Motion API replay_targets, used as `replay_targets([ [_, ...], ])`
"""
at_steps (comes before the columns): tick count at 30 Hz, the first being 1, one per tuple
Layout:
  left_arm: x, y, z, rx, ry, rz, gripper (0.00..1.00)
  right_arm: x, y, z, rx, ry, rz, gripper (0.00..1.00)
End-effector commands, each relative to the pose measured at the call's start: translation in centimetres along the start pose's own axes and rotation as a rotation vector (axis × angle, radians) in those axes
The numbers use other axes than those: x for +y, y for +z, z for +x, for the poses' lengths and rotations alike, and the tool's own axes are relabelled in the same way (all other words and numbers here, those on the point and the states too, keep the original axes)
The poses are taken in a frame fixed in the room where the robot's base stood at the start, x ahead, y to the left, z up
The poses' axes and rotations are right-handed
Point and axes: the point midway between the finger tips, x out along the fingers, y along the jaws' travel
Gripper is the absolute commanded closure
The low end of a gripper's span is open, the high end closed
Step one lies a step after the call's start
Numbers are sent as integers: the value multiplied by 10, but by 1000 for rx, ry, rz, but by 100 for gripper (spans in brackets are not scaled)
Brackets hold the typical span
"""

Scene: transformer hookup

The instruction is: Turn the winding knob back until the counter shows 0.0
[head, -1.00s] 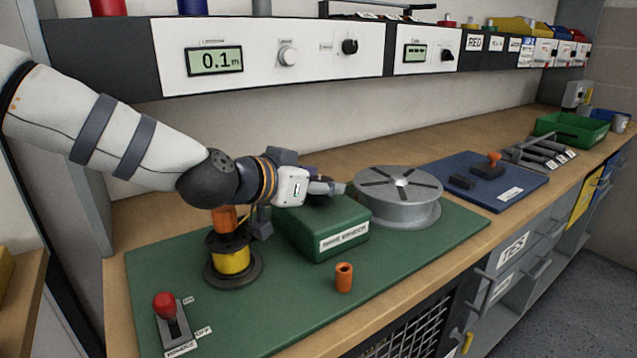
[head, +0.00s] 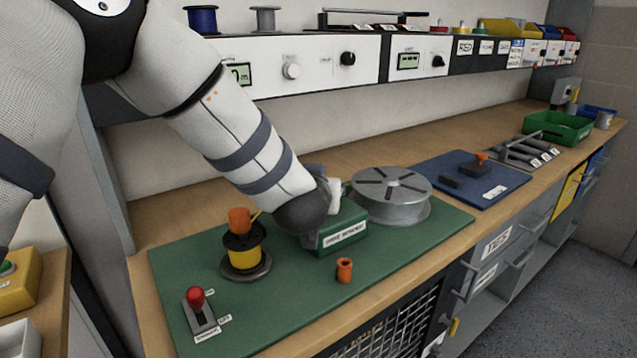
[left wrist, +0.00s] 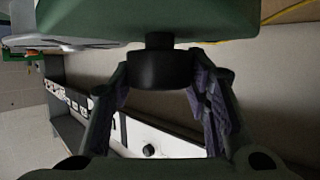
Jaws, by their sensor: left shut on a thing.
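The green box (head: 341,228) with a white label stands on the green mat, beside the grey slotted drum. In the left wrist view a black round knob (left wrist: 160,68) sticks out of the green box (left wrist: 150,18) on a short stem. My left gripper (left wrist: 161,80) is shut on this knob, one finger on each side. In the head view my left arm hides the knob and most of the gripper. The counter display (head: 240,73) is mostly covered by my arm; only its right end shows and its reading cannot be made out. My right gripper is not in view.
A yellow spool with an orange top (head: 244,255), an orange sleeve (head: 344,270) and a red-knobbed lever (head: 199,308) stand on the green mat (head: 290,315). The grey drum (head: 391,196) is right of the box. A blue mat (head: 500,205) lies farther right.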

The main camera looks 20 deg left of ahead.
Motion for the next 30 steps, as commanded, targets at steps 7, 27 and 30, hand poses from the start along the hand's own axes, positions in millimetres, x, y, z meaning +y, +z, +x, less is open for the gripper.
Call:
replay_targets([
  [7, 1, -2, -1, 4, -85, -37, 85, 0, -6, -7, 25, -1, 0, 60],
  [27, 1, 0, 1, -1, -115, -50, 36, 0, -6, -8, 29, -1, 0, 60],
  [30, 0, 0, 1, -1, -115, -50, 36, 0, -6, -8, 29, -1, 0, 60],
])
